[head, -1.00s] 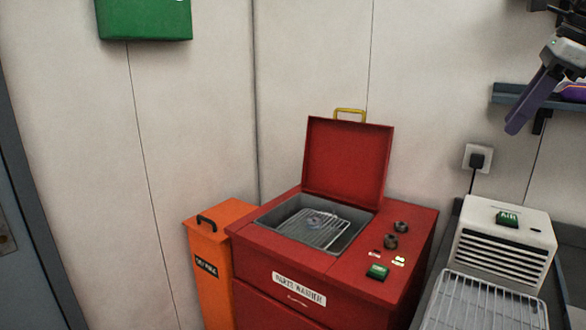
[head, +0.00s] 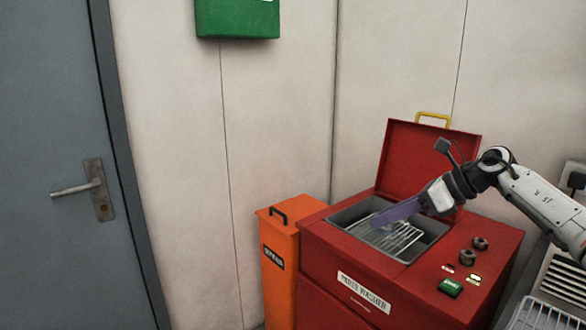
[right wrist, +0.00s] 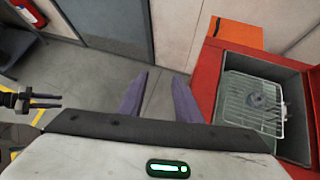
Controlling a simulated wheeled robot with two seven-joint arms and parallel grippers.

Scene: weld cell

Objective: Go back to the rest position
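My right gripper (head: 397,213) has purple fingers and shows in front of the open tank of the red parts washer (head: 335,245). In the right wrist view its two fingers (right wrist: 160,97) stand apart with only floor between them, so it is open and empty. A dark two-pronged gripper at the left edge of that view looks like my left gripper (right wrist: 58,101); its prongs are apart with nothing seen between them. It is not in the head view. A wire rack (right wrist: 250,103) lies in the washer's tank, with a small round grey shape on it.
The washer's red lid (head: 425,160) stands open. An orange bin (head: 280,285) is beside the washer. A grey door (head: 50,180) is at the left, and a green box (head: 237,18) hangs on the wall. A white wire shelf (head: 545,315) is at the lower right.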

